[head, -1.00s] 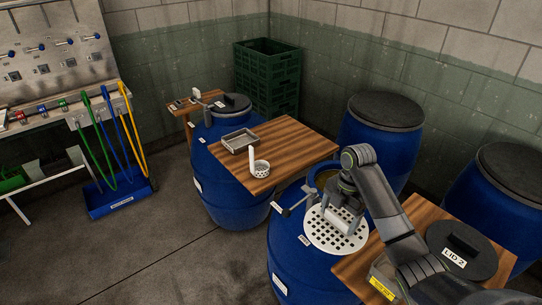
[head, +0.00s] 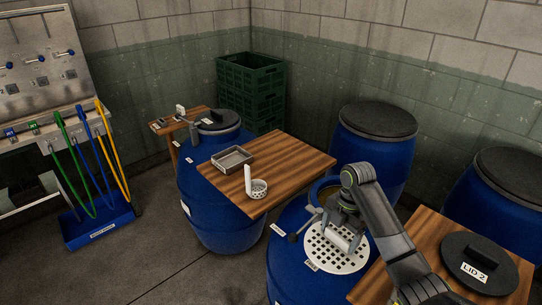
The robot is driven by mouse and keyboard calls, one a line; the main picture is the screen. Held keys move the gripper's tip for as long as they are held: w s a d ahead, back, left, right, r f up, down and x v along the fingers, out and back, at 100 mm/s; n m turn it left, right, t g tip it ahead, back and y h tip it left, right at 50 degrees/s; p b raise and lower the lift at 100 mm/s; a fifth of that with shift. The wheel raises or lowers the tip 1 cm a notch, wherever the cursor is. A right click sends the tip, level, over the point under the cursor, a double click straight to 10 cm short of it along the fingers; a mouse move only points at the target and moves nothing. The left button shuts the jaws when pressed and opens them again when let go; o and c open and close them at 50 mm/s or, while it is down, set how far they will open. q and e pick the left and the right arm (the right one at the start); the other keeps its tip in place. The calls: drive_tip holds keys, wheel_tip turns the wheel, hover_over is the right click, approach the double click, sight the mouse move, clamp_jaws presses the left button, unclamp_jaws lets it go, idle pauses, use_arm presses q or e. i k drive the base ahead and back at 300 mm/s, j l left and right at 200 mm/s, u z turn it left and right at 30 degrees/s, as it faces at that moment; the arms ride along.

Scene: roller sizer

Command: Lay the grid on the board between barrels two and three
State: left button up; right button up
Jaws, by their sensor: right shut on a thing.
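The grid (head: 322,256) is a white round plate with square holes. It is at the open blue barrel (head: 290,258), covering the near part of its top; I cannot tell whether it touches the rim. My right gripper (head: 343,238) is shut on the grid's handle, which the fingers partly hide. One wooden board (head: 404,255) lies right of this barrel, partly behind my right arm, with a black lid marked LID 2 (head: 480,262) on it. Another wooden board (head: 290,165) spans towards the left barrel (head: 215,215). My left gripper is out of view.
A metal tray (head: 232,159) and a perforated white cup with an upright handle (head: 258,188) stand on the left board. Closed blue barrels (head: 375,150) stand behind and at right. Green crates (head: 252,85) are stacked by the wall. The floor at lower left is clear.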

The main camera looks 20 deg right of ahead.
sight(288, 164)
drive_tip(key=i+j+z, duration=0.15)
drive_tip(key=i, duration=0.2)
drive_tip(key=i+j+z, duration=0.1)
drive_tip(key=i, duration=0.3)
drive_tip(key=i+j+z, duration=0.1)
drive_tip(key=i, duration=0.3)
drive_tip(key=i+j, duration=0.2)
drive_tip(key=i, duration=0.15)
drive_tip(key=i+j+z, duration=0.15)
drive_tip(key=i, duration=0.25)
